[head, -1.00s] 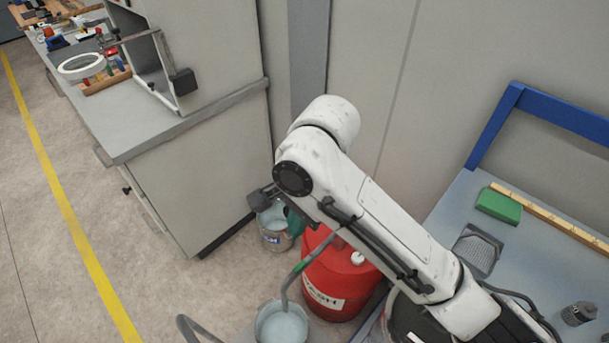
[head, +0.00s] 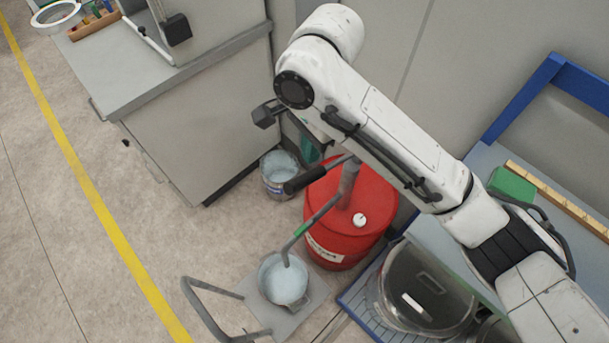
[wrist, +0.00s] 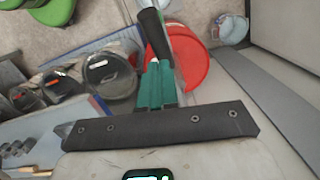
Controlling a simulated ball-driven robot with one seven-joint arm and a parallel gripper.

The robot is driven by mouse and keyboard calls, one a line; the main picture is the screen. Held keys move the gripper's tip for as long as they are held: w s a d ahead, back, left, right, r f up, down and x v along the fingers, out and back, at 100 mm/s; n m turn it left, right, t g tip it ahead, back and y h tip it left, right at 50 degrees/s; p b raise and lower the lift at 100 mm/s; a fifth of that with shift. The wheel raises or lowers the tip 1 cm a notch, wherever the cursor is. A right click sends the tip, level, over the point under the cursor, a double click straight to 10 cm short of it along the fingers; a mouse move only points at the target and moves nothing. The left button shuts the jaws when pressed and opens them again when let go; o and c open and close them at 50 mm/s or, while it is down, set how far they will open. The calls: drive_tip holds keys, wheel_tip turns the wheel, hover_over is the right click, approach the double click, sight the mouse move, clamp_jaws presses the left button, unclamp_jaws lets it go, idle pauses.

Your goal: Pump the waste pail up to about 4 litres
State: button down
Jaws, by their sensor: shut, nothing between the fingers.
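The waste pail (head: 284,282) stands on a grey platform in the head view, with pale blue liquid inside. A grey spout (head: 310,229) with a green band runs from the red drum's pump (head: 348,185) to the pail. The pump's lever has a black grip (head: 305,180). My gripper's teal fingers (head: 310,151) show partly behind my arm. In the wrist view my gripper (wrist: 157,66) is shut and empty, and the black grip (wrist: 154,28) shows just beyond the fingertips. I cannot tell whether they touch. The liquid level cannot be read in litres.
The red drum (head: 345,235) stands between a grey cabinet (head: 205,130) and a blue-framed bench. A second can (head: 279,174) stands by the cabinet. The platform has a tubular handle (head: 205,305). A dark, clear-lidded container (head: 425,285) stands right of the drum. Floor at left is clear.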

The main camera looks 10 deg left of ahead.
sight(319, 171)
drive_tip(key=shift+s+a+f+b, duration=0.15)
drive_tip(key=shift+f+b, duration=0.05)
drive_tip(key=shift+f, duration=1.35)
drive_tip(key=shift+s+a+f+b, duration=0.1)
drive_tip(key=shift+s+f+b, duration=0.1)
drive_tip(key=shift+f, duration=1.35)
drive_tip(key=shift+f+b, duration=0.45)
drive_tip(key=shift+f, duration=1.75)
drive_tip(key=shift+w+r, duration=0.1)
drive_tip(key=shift+w+d+r+p, duration=0.2)
drive_tip(key=shift+w+d+p, duration=0.25)
drive_tip(key=shift+w+d, duration=0.1)
drive_tip(key=shift+w+d+r+p, duration=0.2)
drive_tip(key=shift+w+d+p, duration=0.25)
drive_tip(key=shift+d, duration=0.1)
drive_tip(key=shift+r, duration=0.15)
wheel_tip(319, 171, up, 10)
drive_tip(key=shift+w+d+r, duration=0.25)
drive_tip(key=shift+w+d, duration=0.15)
